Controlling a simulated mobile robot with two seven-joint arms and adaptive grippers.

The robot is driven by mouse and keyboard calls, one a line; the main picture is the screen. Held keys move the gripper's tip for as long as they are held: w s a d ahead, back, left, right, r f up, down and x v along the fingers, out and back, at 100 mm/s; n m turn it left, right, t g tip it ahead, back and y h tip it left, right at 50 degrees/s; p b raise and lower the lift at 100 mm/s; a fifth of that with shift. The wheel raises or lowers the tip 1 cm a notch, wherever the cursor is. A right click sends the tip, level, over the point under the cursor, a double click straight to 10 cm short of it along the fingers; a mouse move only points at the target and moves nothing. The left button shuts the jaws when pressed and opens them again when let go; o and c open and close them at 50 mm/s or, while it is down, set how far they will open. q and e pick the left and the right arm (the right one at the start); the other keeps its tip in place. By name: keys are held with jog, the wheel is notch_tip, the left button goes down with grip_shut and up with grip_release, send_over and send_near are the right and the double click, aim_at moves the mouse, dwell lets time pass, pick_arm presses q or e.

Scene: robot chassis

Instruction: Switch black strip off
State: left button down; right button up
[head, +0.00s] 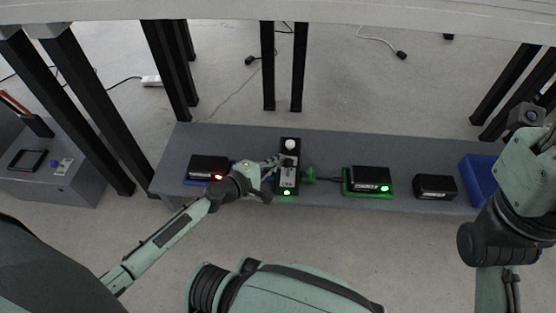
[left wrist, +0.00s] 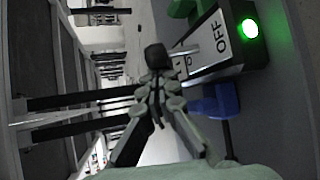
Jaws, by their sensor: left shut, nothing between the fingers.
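In the left wrist view the strip's end (left wrist: 215,68) shows the word OFF on a pale plate, next to the bright green light. My left gripper (head: 279,161) is shut and empty, at the strip's left side near its middle.
A black box (head: 207,165) with a red light sits on the bench left of the strip. To the right are a black box (head: 370,176) on a green base with a green light, another black box (head: 435,185), and a blue bin (head: 476,176). Black posts stand behind.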

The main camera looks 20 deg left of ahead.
pick_arm(q)
jog(key=shift+s+d, duration=0.1)
jog(key=shift+s, duration=0.05)
jog(key=shift+s+d+r, duration=0.1)
jog(key=shift+s+d, duration=0.15)
jog(key=shift+s, duration=0.55)
jog(key=shift+w, duration=0.1)
jog(key=shift+a, duration=0.1)
jog(key=shift+w+a+f+b, duration=0.1)
jog(key=shift+w+f+b, duration=0.2)
jog(key=shift+w+b, duration=0.25)
jog(key=shift+w, duration=0.1)
jog(key=shift+a, duration=0.1)
